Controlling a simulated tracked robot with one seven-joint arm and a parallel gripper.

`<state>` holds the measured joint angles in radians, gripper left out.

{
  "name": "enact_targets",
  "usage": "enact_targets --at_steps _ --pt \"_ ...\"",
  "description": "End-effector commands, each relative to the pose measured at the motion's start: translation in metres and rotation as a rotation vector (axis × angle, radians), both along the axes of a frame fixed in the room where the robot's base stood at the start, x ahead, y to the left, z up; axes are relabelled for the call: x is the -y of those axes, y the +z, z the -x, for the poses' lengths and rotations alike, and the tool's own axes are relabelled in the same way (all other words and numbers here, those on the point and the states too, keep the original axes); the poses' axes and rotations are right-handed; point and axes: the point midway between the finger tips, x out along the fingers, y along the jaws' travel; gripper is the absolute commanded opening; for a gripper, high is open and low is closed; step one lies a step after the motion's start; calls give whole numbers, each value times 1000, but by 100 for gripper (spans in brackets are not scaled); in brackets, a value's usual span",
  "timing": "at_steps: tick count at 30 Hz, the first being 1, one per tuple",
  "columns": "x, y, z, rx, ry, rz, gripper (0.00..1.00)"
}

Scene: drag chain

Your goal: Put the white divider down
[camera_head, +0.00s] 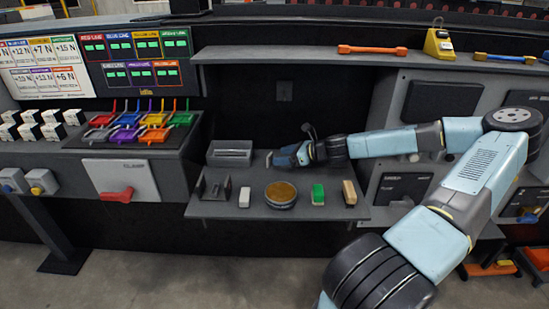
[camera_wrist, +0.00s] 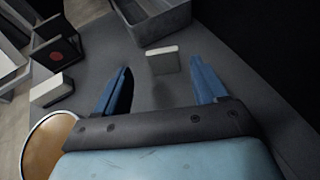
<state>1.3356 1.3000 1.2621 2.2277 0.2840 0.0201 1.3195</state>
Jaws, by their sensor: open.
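In the wrist view, a small pale plate, which looks like the white divider (camera_wrist: 163,61), is between and just beyond the tips of my gripper's (camera_wrist: 160,72) two blue fingers. The fingers are apart, with a gap on each side of the plate. Its pale top edge and greyer face show; it looks upright on the grey shelf (camera_wrist: 215,125), but I cannot tell whether its base touches. In the head view, my gripper (camera_head: 284,157) is low over the shelf, right of the grey bin (camera_head: 230,153). A sliver of the divider (camera_head: 269,159) shows at its tip.
In the wrist view, the bin (camera_wrist: 158,22) is close beyond the divider. Shelf room shows right of the fingers.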

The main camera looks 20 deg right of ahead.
Motion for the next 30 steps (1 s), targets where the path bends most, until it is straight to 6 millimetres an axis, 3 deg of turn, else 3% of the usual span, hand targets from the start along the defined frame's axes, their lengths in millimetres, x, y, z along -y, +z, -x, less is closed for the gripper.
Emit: enact_targets --at_steps 12,30 --pt "42 23 34 1 -3 1 71" --pt "47 26 39 0 -1 -1 71"
